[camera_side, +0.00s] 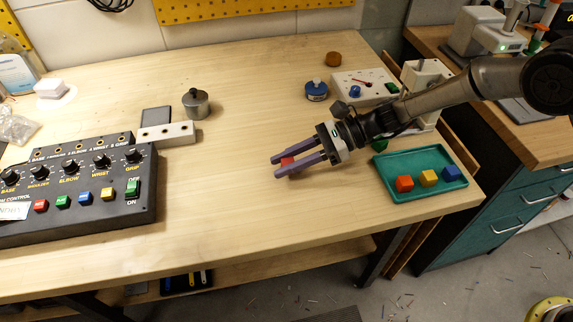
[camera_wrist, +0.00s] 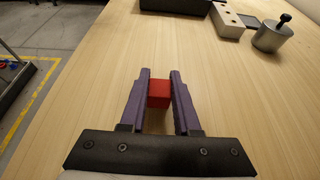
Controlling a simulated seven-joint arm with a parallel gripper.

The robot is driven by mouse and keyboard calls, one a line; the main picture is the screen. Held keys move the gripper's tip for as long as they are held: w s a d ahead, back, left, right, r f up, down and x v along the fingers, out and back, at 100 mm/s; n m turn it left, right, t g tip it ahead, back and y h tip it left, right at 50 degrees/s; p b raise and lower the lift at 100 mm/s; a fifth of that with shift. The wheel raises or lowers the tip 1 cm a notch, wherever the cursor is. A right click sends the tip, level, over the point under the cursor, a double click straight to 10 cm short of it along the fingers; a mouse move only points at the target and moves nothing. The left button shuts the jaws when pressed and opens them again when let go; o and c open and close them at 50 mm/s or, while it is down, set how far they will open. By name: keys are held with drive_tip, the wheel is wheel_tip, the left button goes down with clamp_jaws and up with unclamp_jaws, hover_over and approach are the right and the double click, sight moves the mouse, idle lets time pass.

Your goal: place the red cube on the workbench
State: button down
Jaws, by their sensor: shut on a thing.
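A red cube (camera_wrist: 159,93) sits between the purple fingers of my gripper (camera_wrist: 160,88) in the wrist view, near the fingertips. In the side view the red cube (camera_side: 287,162) shows partly between the fingers of my gripper (camera_side: 296,166), and the near finger hides some of it. My gripper is shut on this cube, low over the wooden workbench (camera_side: 240,210). I cannot tell whether the cube touches the bench top. Another red cube (camera_side: 404,184) lies in the green tray (camera_side: 400,160) at the right.
The tray also holds a yellow cube (camera_side: 428,177) and a blue cube (camera_side: 452,173). A black control box (camera_side: 80,200) stands at the left. A metal cylinder (camera_side: 196,104) and a white block (camera_side: 166,134) stand behind. The bench's front middle is clear.

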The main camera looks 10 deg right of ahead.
drive_tip(key=s+d+r, duration=0.9)
drive_tip(key=s+r, duration=0.2)
drive_tip(key=r, duration=0.1)
drive_tip(key=w+d+f+m+t+h, duration=0.2)
drive_tip(key=w+d+m+t+h, duration=0.1)
drive_tip(key=d, duration=0.7)
drive_tip(key=w+d+f+m+t+h, duration=0.2)
drive_tip(key=w+d+m+t+h, duration=0.1)
drive_tip(key=d, duration=0.7)
drive_tip(key=w+d+f+m+t+h, duration=0.2)
drive_tip(key=w+d+m+t, duration=0.3)
drive_tip(key=d+m, duration=0.3)
drive_tip(key=shift+d+m+t+h, duration=0.3)
drive_tip(key=shift+d+t+h, duration=0.5)
drive_tip(key=shift+d, duration=0.45)
